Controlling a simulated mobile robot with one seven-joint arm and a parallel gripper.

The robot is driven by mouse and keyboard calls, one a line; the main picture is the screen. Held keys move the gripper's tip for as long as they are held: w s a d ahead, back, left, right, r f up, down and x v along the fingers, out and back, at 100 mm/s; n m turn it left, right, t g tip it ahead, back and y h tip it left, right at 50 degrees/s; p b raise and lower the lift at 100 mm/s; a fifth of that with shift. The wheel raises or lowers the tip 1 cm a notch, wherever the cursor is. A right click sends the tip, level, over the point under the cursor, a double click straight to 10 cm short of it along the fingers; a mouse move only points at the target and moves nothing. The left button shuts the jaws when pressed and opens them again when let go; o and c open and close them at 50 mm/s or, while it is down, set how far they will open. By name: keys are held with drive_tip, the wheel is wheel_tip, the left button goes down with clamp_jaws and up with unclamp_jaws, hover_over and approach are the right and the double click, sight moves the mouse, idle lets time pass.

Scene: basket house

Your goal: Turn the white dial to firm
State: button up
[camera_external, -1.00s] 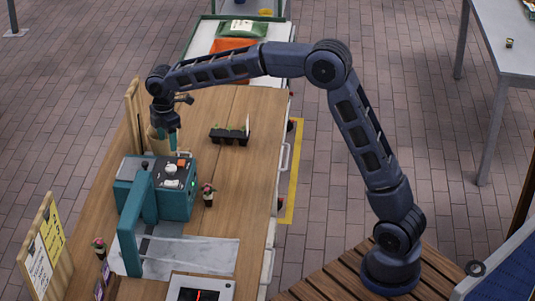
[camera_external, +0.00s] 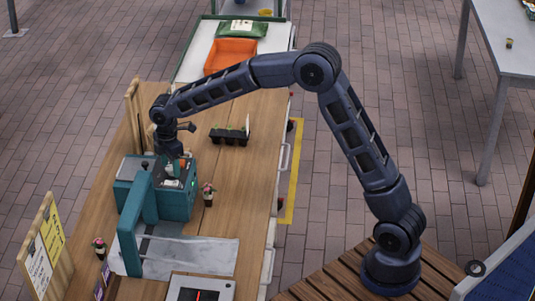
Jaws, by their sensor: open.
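A teal machine (camera_external: 180,204) stands on the wooden table, with a grey control panel on its top right part. The white dial (camera_external: 171,183) shows only partly on that panel, below my gripper. An orange button (camera_external: 183,162) is next to it, partly hidden. My gripper (camera_external: 173,172) points down at the panel from above, with its fingers over or near the dial. The fingers are small and dark here, and I cannot tell whether they touch the dial. Any markings around the dial are too small to read.
A small potted plant (camera_external: 208,194) stands close to the machine's right side. A black seedling tray (camera_external: 229,136) lies behind it. An orange bin (camera_external: 231,56) is at the back. A sign board (camera_external: 46,243) stands front left. The table's right part is clear.

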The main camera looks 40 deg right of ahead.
drive_tip(key=c, duration=1)
drive_tip(key=m, duration=1.3)
idle(0.5)
